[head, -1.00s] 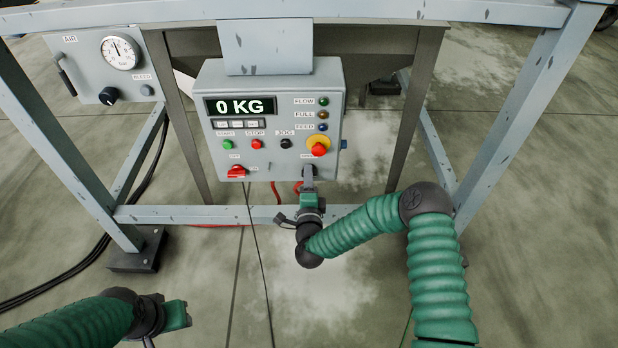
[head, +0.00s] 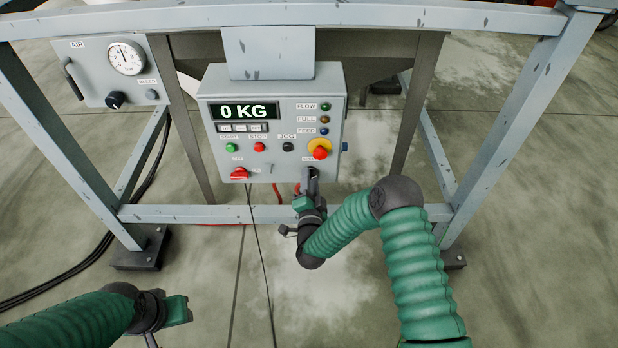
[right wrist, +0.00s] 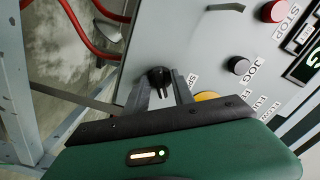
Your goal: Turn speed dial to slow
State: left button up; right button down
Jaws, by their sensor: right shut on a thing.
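The grey control box (head: 270,170) hangs under the frame, with a display reading 0 KG. The speed dial is a small black knob (right wrist: 161,79) at the box's lower right corner, below the yellow-ringed red button. My right gripper (right wrist: 160,84) is shut on it, one finger on each side. In the head view my right gripper (head: 311,176) reaches up to the box from below and hides most of the dial. Its pointer and printed scale cannot be read. My left gripper (head: 182,309) is at the lower left, away from the box; its fingers are unclear.
The red button (head: 319,149) with its yellow ring sits just above the right gripper. A red selector (head: 239,173) is at the box's lower left. A frame crossbar (head: 180,214) runs behind the arm. An air panel (head: 112,72) is at upper left.

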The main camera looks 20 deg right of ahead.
jog(key=n, duration=0.5)
jog(key=n+p, duration=0.1)
jog(key=n, duration=0.5)
jog(key=shift+d+r+p, duration=0.2)
jog(key=shift+p, duration=0.1)
jog(key=shift+w, duration=0.1)
jog(key=c, duration=1.5)
grip_release()
jog(key=shift+o, duration=0.3)
jog(key=shift+a+f, duration=0.1)
